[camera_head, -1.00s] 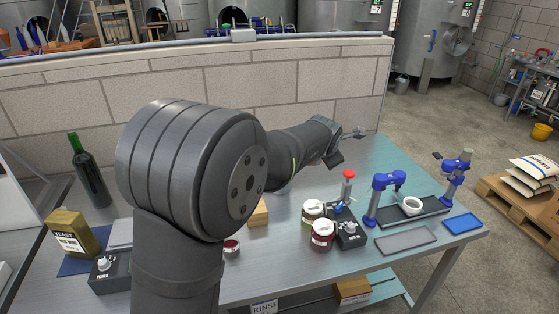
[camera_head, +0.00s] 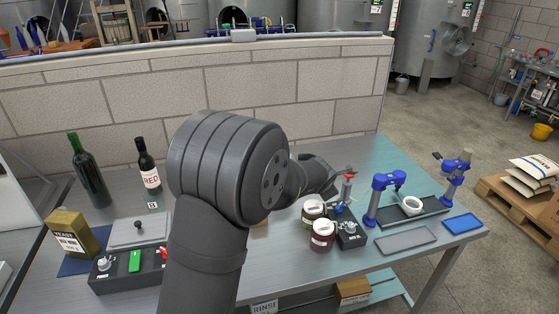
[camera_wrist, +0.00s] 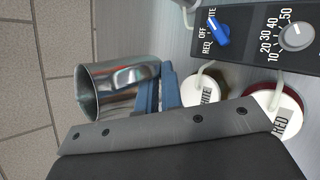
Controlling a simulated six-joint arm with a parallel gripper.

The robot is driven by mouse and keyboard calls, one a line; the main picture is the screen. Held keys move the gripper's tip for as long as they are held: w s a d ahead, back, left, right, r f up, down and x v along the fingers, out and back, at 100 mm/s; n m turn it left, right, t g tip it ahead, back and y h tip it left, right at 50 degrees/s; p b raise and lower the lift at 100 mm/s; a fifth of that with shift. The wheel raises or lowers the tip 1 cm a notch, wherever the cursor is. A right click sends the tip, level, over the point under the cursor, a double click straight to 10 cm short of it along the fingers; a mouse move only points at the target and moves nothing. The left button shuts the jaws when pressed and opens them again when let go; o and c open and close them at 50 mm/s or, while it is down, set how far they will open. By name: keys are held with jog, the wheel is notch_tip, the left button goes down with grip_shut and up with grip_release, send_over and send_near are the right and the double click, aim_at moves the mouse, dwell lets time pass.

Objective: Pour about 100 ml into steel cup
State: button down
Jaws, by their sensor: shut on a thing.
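The steel cup (camera_wrist: 112,92) is a shiny open-topped metal cup at the left of the wrist view. My gripper (camera_wrist: 160,90), with blue fingers, is shut on its side. The cup's inside is only partly visible. In the head view my gripper (camera_head: 335,186) is close to the jars, and the cup cannot be made out there. The dispenser box (camera_head: 350,234) has a blue RED/OFF/WHITE selector (camera_wrist: 217,34) and a numbered grey dial (camera_wrist: 296,35). Beside it stand the WHITE jar (camera_wrist: 205,92) and the RED jar (camera_wrist: 280,108), each with a tube.
A blue clamp stand (camera_head: 388,190) with a white ring-shaped piece (camera_head: 411,206) stands to the right. At left are a green bottle (camera_head: 90,172), a RED bottle (camera_head: 149,168) and a yeast box (camera_head: 72,234).

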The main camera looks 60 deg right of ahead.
aim_at(309, 155)
jog(key=shift+w+r, duration=0.1)
jog(key=shift+w, duration=0.1)
jog(key=w+r+n+g, duration=0.1)
jog(key=w+r+g, duration=0.1)
jog(key=w+d+r+g+y, duration=0.1)
jog(key=r+g, duration=0.1)
jog(key=w+d+r+n+g+y, duration=0.1)
jog(key=w+r+g, duration=0.1)
jog(key=r, duration=0.1)
jog(key=shift+w+n, duration=0.3)
jog(key=shift+w, duration=0.05)
jog(key=shift+w+d+r+n+g+y, duration=0.15)
jog(key=shift+w+r+n+g+y, duration=0.25)
jog(key=shift+g, duration=0.4)
jog(key=shift+w+d+r+n+g+y, duration=0.2)
jog(key=shift+w+r+g, duration=0.3)
jog(key=shift+g, duration=0.3)
jog(key=shift+w+d+n+g+b, duration=0.1)
jog(key=shift+w+n+g+b, duration=0.2)
jog(key=shift+w+g+b, duration=0.2)
jog(key=shift+w+d+r+n+g+b, duration=0.25)
jog(key=shift+w+r+g+b, duration=0.35)
jog(key=shift+b, duration=0.4)
jog(key=shift+w+d+r+n+g+y+b, duration=0.15)
jog(key=shift+w+r+g+b, duration=0.1)
jog(key=shift+w, duration=0.2)
jog(key=shift+w+d+r+n+g+y+b, duration=0.15)
jog(key=shift+w+g+b, duration=0.1)
jog(key=shift+w, duration=0.15)
